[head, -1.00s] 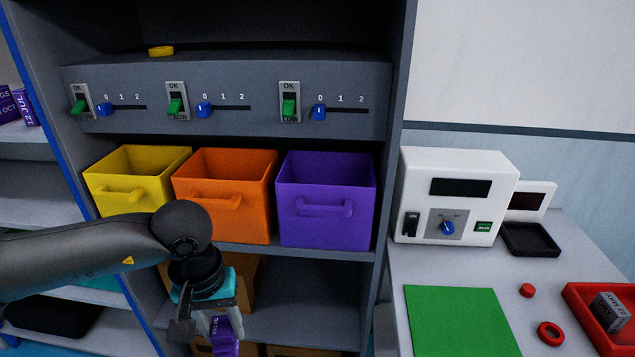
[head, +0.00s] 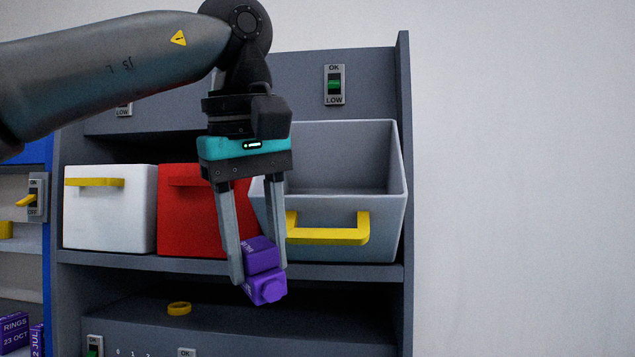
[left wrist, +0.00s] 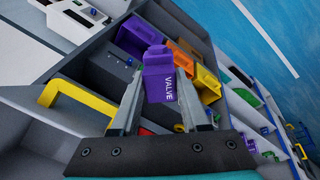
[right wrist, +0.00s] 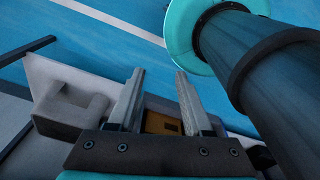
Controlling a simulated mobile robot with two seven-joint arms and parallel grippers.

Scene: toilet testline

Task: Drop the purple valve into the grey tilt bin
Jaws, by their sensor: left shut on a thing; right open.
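My left gripper (head: 262,275) is shut on the purple valve (head: 267,286). It points down in front of the upper shelf, with the valve at about the height of the shelf edge. The valve, lettered VALVE, also shows between the fingers in the left wrist view (left wrist: 160,76). The grey tilt bin (head: 330,215) is tipped forward at the right end of the shelf, its mouth open and its inside empty where I see it. The valve is in front of and below its lower left corner. My right gripper (right wrist: 158,103) is open and empty, seen only in the right wrist view.
A red bin (head: 185,225) and a white bin (head: 110,210) stand left of the grey bin. The grey bin has a yellow handle (head: 330,235). A switch (head: 334,85) is above it. A yellow ring (head: 179,308) lies below the shelf. The wall at right is bare.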

